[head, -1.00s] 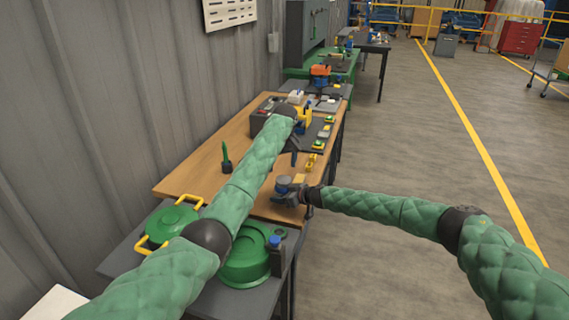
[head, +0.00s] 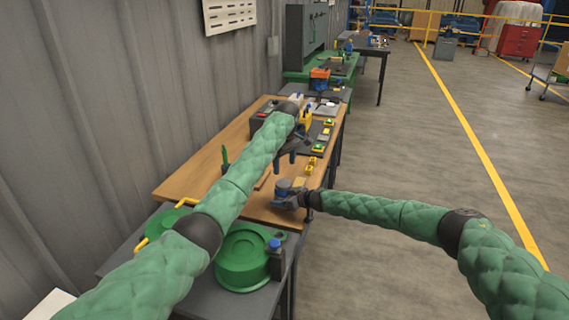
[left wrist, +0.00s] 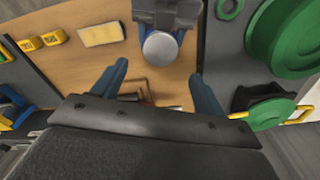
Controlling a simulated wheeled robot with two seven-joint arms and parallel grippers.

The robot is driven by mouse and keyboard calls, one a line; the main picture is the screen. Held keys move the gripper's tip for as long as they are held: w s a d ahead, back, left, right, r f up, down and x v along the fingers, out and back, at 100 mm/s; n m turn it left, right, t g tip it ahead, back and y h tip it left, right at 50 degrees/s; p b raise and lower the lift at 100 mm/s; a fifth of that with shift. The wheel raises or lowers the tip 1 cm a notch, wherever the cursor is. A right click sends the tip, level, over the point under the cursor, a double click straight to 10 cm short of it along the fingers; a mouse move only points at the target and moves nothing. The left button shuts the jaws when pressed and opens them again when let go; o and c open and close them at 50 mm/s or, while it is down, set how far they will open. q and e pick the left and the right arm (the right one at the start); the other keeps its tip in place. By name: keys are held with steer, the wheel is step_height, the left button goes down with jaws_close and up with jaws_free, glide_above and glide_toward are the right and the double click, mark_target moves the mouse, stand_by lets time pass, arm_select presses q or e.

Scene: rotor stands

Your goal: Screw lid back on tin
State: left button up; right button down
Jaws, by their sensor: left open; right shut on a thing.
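I cannot tell whether that top is the lid or the tin itself. My left gripper (head: 285,159) is open and empty, fingers down, above and beyond the tin. Its two blue fingers (left wrist: 158,88) are spread wide in the left wrist view, apart from the tin.
The wooden table (head: 205,168) runs along the wall. A large green round container (head: 240,262) and a blue-topped dark block (head: 276,258) stand on the nearer grey table.

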mark_target(283, 183)
arm_select(q)
steer(key=shift+w+a+f, duration=0.1)
steer(key=shift+f, duration=1.9)
steer(key=shift+w+a+f, duration=0.1)
steer(key=shift+f, duration=1.9)
steer(key=c, duration=1)
steer(key=m, duration=0.6)
steer(key=shift+m, duration=0.4)
steer(key=o, duration=1.1)
